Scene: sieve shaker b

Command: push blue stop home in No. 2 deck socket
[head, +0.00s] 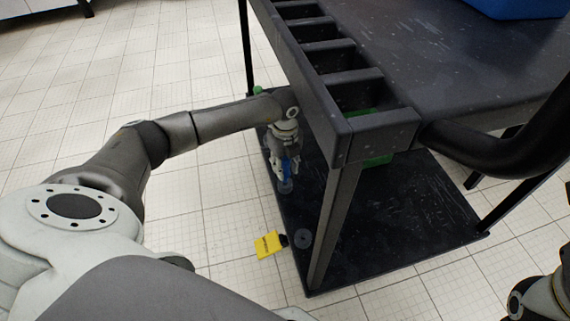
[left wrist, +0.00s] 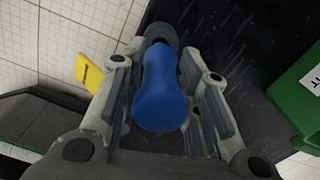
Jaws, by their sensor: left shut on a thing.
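The blue stop (head: 287,167) is a smooth rounded peg. My left gripper (head: 284,172) is shut on it, low over the dark lower deck (head: 400,215). In the left wrist view the blue stop (left wrist: 160,95) lies between both fingers of the left gripper (left wrist: 165,72). A round grey socket (head: 286,187) is right under the gripper, and a grey disc (left wrist: 160,34) shows past the stop's far end. Whether the stop's tip is in the socket cannot be told. Another round grey socket (head: 302,239) lies nearer on the deck.
A yellow tag (head: 268,245) sits by the nearer socket. The table's leg (head: 333,225) stands close right of the gripper, under a rack (head: 375,128) of open bins. A green box (left wrist: 300,95) is at right in the wrist view. Tiled floor is clear at left.

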